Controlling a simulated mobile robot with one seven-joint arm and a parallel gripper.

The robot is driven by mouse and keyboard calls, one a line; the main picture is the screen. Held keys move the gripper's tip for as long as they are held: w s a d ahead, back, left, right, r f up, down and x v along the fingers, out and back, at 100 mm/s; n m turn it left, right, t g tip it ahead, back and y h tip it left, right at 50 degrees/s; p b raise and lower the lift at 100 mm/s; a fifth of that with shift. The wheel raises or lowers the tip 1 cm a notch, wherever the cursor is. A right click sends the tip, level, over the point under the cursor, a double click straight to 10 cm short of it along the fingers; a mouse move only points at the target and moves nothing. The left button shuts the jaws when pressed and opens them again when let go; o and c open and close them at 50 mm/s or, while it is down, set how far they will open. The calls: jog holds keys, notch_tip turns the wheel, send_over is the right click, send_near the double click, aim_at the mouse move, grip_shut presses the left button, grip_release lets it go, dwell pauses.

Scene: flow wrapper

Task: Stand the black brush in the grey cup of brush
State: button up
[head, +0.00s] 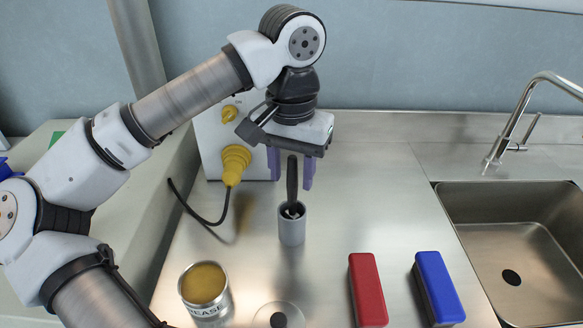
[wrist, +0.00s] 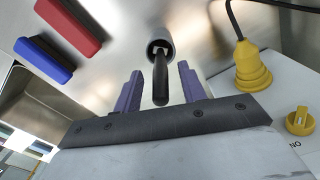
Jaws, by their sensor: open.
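The black brush (head: 292,180) stands upright in the grey cup (head: 291,230) on the steel counter, its handle pointing up out of the rim. My gripper (head: 291,186) is above the cup, with its purple fingers apart on either side of the brush handle. In the wrist view the brush (wrist: 160,78) runs from the cup (wrist: 158,42) toward the gap between the open fingers of my gripper (wrist: 160,88). I see a gap between each finger and the handle. The brush's lower end is hidden inside the cup.
A grease tin (head: 205,290) stands at front left, beside a round lid-like disc (head: 278,316). A red block (head: 367,290) and a blue block (head: 438,288) lie at right, before the sink (head: 515,235). A grey box with a yellow plug (head: 235,160) stands behind.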

jog(key=shift+r, duration=0.1)
notch_tip(320, 180, up, 14)
jog(key=shift+f+p, duration=0.2)
jog(key=shift+p, duration=0.15)
jog(key=shift+s+f, duration=0.1)
dwell(0.8)
